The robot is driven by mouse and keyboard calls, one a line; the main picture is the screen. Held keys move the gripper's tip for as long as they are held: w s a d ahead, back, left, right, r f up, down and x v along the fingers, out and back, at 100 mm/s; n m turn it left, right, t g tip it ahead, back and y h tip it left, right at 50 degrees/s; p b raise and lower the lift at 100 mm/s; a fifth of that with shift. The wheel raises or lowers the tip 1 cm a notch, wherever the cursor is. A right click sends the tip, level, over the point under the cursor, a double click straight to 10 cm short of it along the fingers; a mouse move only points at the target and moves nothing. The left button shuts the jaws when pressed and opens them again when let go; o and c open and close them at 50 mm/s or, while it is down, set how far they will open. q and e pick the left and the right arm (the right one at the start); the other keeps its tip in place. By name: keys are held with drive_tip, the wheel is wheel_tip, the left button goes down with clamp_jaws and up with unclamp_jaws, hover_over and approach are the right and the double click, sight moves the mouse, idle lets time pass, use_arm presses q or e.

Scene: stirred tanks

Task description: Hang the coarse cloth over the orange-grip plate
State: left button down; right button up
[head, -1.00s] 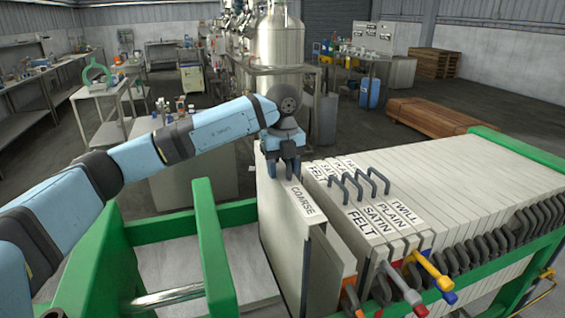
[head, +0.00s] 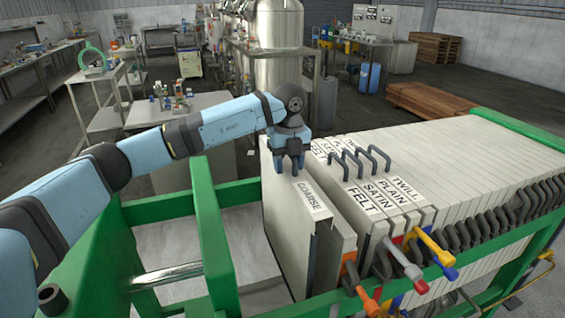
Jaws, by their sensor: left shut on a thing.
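The coarse cloth (head: 285,228) is a pale, flat sheet with a COARSE label along its top edge. My left gripper (head: 291,165) is shut on its top edge and holds it hanging upright. The orange-grip plate (head: 340,240) stands just right of the cloth, in front of the plate stack. The cloth covers part of it. Its orange grip (head: 371,303) shows low at the near side. I cannot tell whether the cloth touches the plate. My right gripper is not in view.
Cloths labelled felt (head: 362,205), satin, plain and twill sit on plates to the right, with dark hooks above. Grey-, red- and yellow-blue grips (head: 437,258) stick out nearby. A green frame (head: 212,235) borders an open gap left of the cloth.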

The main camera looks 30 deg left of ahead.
use_arm(q)
drive_tip(key=shift+w+d, duration=1.8)
drive_tip(key=shift+w, duration=0.2)
drive_tip(key=shift+w+d+f, duration=0.1)
drive_tip(key=shift+w+f, duration=0.05)
drive_tip(key=shift+f, duration=0.05)
drive_tip(key=shift+f+b, duration=0.4)
drive_tip(key=shift+f, duration=1.6)
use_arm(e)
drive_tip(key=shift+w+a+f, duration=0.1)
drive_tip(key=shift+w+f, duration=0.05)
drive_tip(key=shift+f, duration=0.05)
